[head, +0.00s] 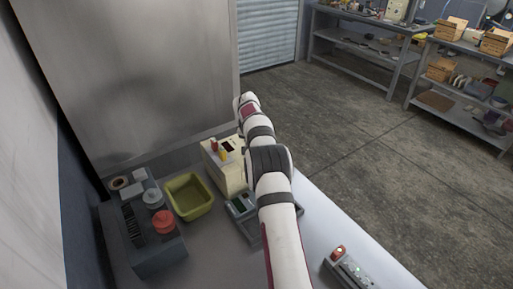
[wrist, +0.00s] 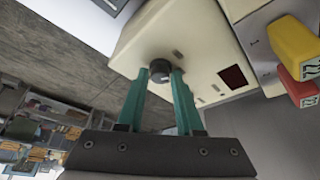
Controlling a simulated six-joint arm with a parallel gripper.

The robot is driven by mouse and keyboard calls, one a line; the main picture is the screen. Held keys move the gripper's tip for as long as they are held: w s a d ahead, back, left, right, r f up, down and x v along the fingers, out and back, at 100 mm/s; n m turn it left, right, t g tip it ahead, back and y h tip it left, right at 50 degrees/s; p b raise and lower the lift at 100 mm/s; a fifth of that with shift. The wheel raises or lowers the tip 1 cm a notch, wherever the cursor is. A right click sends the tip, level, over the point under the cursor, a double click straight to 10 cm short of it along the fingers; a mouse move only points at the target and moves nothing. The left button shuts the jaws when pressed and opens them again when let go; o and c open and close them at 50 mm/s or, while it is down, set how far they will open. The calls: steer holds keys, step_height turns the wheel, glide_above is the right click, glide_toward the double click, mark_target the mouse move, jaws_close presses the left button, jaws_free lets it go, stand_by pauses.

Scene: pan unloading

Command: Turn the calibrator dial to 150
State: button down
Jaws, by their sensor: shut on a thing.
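The calibrator is a cream box (head: 226,176) on the table, left of my arm in the head view. In the wrist view, its cream face (wrist: 200,40) fills the top middle. A small dark round dial (wrist: 159,68) sticks out of this face. My gripper (wrist: 160,77) has its two green fingers on either side of the dial and is shut on it. A dark red display window (wrist: 232,77) is on the same face; I can read no number on it. In the head view my arm hides the gripper and the dial.
A grey device with a red button (head: 338,253) lies at the table's right edge. Shelves stand beyond the open floor.

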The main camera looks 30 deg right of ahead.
steer(key=shift+w+m+g+h, duration=0.1)
steer(key=shift+m+g+h, duration=0.4)
steer(key=shift+m, duration=1.7)
steer(key=shift+g, duration=0.3)
steer(key=c, duration=0.6)
jaws_free()
steer(key=shift+o, duration=0.2)
steer(key=shift+a, duration=0.1)
steer(key=v, duration=1.5)
steer(key=shift+r, duration=0.35)
steer(key=shift+c, duration=0.2)
